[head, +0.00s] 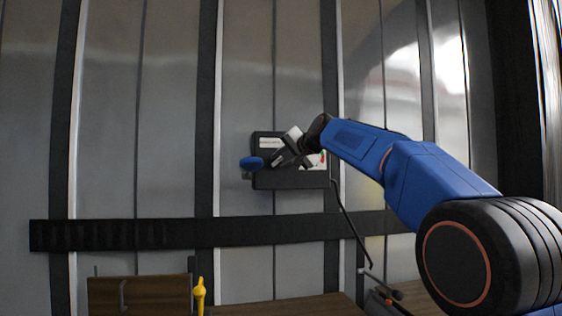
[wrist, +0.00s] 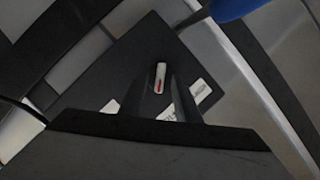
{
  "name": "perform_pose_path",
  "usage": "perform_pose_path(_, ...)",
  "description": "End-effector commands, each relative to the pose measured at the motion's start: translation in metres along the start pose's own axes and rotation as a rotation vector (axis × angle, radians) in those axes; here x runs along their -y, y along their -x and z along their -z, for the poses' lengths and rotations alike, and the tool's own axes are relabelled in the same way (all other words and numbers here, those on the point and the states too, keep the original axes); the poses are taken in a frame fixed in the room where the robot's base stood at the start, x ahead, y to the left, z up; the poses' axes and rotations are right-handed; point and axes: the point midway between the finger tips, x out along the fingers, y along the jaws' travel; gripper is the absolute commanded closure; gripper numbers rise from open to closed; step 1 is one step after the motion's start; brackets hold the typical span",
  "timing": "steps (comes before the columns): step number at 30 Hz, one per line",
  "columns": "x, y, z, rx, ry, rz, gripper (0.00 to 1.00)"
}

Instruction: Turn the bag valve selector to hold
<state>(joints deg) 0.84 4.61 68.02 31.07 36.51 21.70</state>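The valve panel is a dark box (head: 290,180) on the wall, partly hidden in the head view by my gripper (head: 281,158). In the wrist view the panel face (wrist: 122,72) looks tilted. A small white selector handle with a red mark (wrist: 160,77) stands out there, between the two dark fingers of my gripper (wrist: 159,88). The fingers are apart, with a narrow gap visible on either side of the handle. I cannot tell how deep the handle sits between them. White labels (wrist: 199,90) are partly hidden behind the fingers.
A blue knob (head: 251,162) sticks out at the panel's left; it also shows in the wrist view (wrist: 232,8). A black hose (head: 350,220) hangs from the right side. A dark rail (head: 130,234) crosses the wall below. Wooden boards and a yellow object (head: 199,295) are lower down.

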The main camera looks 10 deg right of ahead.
Motion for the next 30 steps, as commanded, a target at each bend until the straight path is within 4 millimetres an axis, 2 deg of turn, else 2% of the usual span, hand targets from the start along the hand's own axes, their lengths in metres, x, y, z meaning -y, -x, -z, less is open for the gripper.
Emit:
perform_pose_path(4,-0.0003,-0.0069,0.0000,0.000,0.000,0.000,0.70)
perform_pose_path(12,-0.0001,-0.0074,0.0002,-0.001,0.000,0.000,0.70)
perform_pose_path(16,-0.0001,-0.0073,0.0001,-0.001,0.000,0.000,1.00)
perform_pose_path(30,0.0011,-0.0072,0.0000,0.000,0.066,-0.026,1.00)
